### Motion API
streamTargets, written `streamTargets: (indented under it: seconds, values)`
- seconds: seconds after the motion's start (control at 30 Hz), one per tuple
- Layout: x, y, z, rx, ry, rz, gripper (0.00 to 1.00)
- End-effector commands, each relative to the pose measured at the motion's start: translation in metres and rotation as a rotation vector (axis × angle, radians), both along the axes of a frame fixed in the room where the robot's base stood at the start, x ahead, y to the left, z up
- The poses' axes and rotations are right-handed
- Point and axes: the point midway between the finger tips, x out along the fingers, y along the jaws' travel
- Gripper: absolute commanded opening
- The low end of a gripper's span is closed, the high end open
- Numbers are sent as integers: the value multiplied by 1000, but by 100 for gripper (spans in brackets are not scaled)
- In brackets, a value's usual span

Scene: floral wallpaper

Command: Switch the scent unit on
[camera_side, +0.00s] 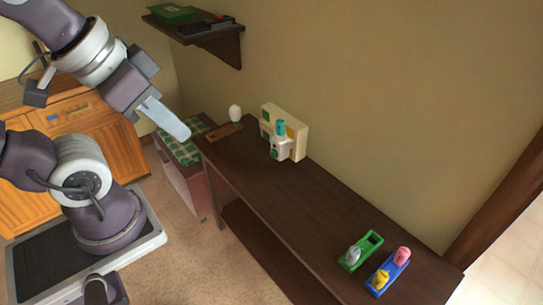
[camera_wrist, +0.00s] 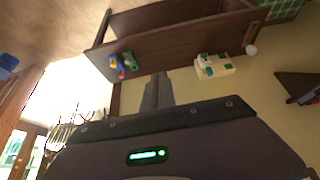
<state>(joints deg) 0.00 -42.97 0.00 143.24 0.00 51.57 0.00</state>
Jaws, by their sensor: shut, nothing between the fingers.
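The scent unit appears to be the cream box (camera_side: 298,126) on the dark wooden table, against the wall. It has a teal cylinder (camera_side: 281,128) on its front, with a green round part (camera_side: 274,153) below and a green patch at upper left. The box also shows in the wrist view (camera_wrist: 214,67), small and some way off. My gripper (camera_side: 181,132) is shut and empty, in the air to the left of the unit and apart from it. Its fingers (camera_wrist: 157,88) show dark in the wrist view. I cannot tell from these frames whether the unit is on.
The dark table (camera_side: 325,208) has a bare middle. A green holder (camera_side: 361,250) and a blue holder (camera_side: 388,273) with coloured pieces stand at its near right end. A white rounded object (camera_side: 235,113) and a brown board (camera_side: 224,131) are at the far end. A wall shelf (camera_side: 215,45) hangs above.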

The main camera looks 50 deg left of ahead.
Motion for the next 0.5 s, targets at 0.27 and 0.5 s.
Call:
streamTargets:
  seconds: [0.27,0.5]
  values:
    - [3,-1,0,-12,13,10,0]
    - [69,-22,-9,-312,261,232,0]
